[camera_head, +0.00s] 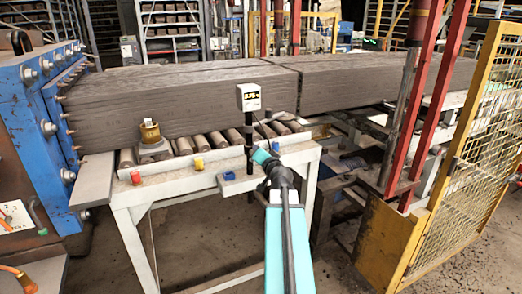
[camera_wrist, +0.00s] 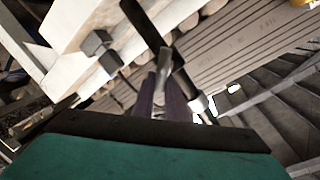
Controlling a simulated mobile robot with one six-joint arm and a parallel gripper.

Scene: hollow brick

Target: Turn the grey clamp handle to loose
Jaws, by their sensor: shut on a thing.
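The grey clamp handle (camera_wrist: 165,62) shows as a small pale metal piece at the fingertips in the wrist view, beside a black post. My gripper (camera_wrist: 154,90) has its two dark fingers close together, shut on the handle. In the head view my gripper (camera_head: 264,158) is at the black post (camera_head: 249,140) in front of the roller table, and it hides the handle there. Which way the handle is turned is hard to tell.
A long brown clay column (camera_head: 180,95) lies on rollers behind the post. The white table frame (camera_head: 205,187) has red, yellow and blue pieces along its front edge. A yellow mesh guard (camera_head: 470,170) stands at right, a blue machine (camera_head: 40,130) at left. The floor in front is open.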

